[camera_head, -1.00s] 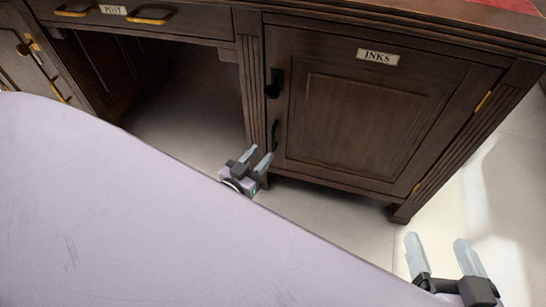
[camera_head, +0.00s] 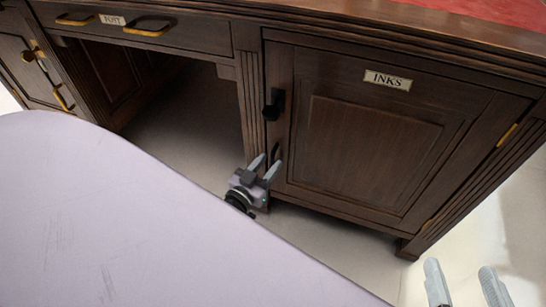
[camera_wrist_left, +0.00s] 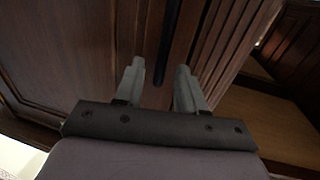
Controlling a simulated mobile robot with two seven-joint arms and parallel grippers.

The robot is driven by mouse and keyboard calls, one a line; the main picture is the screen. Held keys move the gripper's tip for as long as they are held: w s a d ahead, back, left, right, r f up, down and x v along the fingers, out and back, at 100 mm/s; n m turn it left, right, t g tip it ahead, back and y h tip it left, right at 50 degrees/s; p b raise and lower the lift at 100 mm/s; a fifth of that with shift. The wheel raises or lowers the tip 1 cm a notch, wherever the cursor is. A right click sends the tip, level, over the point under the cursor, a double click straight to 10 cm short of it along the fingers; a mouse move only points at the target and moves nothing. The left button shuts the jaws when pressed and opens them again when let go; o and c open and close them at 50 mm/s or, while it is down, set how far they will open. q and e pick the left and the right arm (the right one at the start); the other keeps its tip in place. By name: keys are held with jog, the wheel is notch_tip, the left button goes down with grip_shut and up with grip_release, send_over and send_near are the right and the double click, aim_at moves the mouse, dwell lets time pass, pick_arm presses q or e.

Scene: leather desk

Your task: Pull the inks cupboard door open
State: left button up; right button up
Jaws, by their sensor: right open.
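The dark wooden inks cupboard door (camera_head: 365,150) is shut, with its INKS label (camera_head: 387,80) near the top and brass hinges on its right edge. In the wrist view, the bar lines up between the fingertips (camera_wrist_left: 160,72); contact cannot be told. My right gripper (camera_head: 465,275) is open and empty at the lower right.
The desk's open kneehole (camera_head: 180,110) lies left of the cupboard. A drawer labelled POST (camera_head: 112,20) with brass pulls is above it. My pale body covers the lower left. Pale floor (camera_head: 335,235) is clear in front of the door.

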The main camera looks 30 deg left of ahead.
pick_arm(q)
jog(key=shift+w, duration=0.15)
grip_shut()
